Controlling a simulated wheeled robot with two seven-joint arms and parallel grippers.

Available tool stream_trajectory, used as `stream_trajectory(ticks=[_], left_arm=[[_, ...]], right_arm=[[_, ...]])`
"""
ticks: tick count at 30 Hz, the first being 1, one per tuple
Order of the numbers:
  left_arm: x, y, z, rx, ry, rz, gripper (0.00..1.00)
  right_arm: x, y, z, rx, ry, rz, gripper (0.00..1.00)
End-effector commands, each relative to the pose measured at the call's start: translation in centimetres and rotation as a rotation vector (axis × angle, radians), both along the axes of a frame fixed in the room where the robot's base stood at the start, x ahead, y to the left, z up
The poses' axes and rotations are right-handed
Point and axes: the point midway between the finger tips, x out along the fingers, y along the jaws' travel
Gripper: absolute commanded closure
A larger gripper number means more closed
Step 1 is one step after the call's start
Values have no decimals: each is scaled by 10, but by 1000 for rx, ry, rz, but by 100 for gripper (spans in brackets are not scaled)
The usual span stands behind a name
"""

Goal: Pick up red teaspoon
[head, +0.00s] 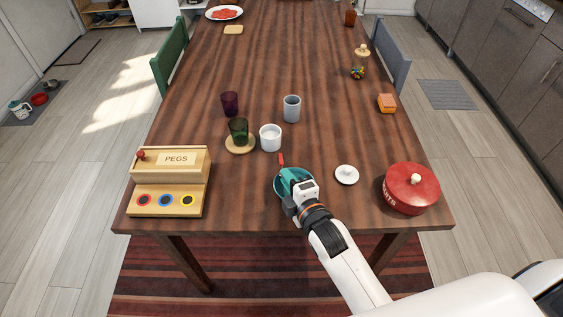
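The red teaspoon (281,159) shows as a short red handle end poking up past the far rim of a teal bowl (281,187) near the table's front edge. The rest of the spoon is hidden by the bowl or my gripper. My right gripper (293,187) is over the bowl, pointing down, and covers its right part. Its fingertips are hidden, so I cannot tell whether it is open or shut, or whether it touches the spoon. My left gripper is not in view.
A white cup (270,137) stands just behind the bowl, with a grey cup (291,108) beyond. A wooden PEGS box (170,182) is left. The table's middle (300,60) is clear.

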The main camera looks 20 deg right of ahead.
Motion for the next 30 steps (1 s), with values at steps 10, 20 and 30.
stream_trajectory(ticks=[10, 20, 30], left_arm=[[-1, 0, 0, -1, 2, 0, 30], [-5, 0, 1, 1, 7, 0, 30], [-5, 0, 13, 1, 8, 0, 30]], right_arm=[[-1, 0, 0, 1, 0, 0, 100], [0, 0, 8, 1, -3, 1, 100], [0, 0, 73, -2, -4, 2, 100]])
